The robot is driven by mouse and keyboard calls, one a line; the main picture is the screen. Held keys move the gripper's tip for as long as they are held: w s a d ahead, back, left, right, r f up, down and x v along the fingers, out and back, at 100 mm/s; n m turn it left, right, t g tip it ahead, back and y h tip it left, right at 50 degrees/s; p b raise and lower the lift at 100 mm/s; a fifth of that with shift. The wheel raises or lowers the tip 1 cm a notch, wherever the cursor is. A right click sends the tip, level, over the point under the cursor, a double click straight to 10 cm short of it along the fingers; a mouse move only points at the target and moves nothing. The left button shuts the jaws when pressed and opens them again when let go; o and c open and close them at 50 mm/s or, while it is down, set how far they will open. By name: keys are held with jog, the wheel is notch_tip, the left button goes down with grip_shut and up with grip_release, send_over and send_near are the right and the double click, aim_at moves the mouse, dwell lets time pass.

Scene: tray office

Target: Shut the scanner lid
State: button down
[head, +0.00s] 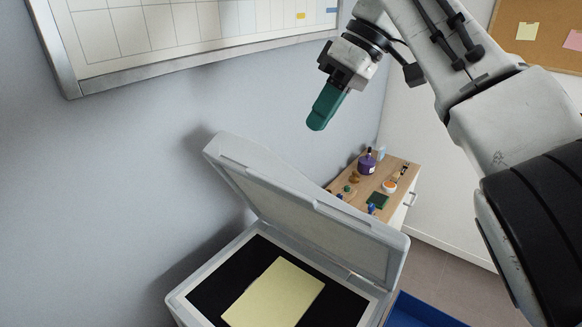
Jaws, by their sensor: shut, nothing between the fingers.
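The scanner (193,290) is a light grey machine at the bottom of the head view. Its lid (290,205) stands raised and tilted, hinged along the right side of the scanner, with its pale underside facing the glass. A pale yellow sheet (275,295) lies on the dark scanner bed. My gripper (318,124) is shut and empty, with green fingers pointing down. In the picture it is above the lid's raised edge and apart from it. The front of the scanner is cut off by the picture's lower edge.
A wooden-topped cabinet (398,172) with several small items, including a purple bottle (366,163), stands behind the lid. A blue tray (418,312) lies at the lower right. A whiteboard (72,78) and a corkboard (542,40) hang on the walls.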

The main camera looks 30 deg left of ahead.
aim_at(289, 185)
jog(key=shift+s+a+f+p, duration=0.2)
jog(key=shift+s+a+f, duration=0.25)
jog(key=shift+s+f, duration=0.6)
jog(key=shift+s+a+f+p, duration=0.25)
jog(key=shift+s+a+f, duration=0.2)
jog(key=shift+s+f, duration=0.6)
jog(key=shift+s+a+f+p, duration=0.2)
jog(key=shift+s+a+f, duration=0.4)
jog(key=shift+f, duration=0.7)
jog(key=shift+s+d, duration=0.15)
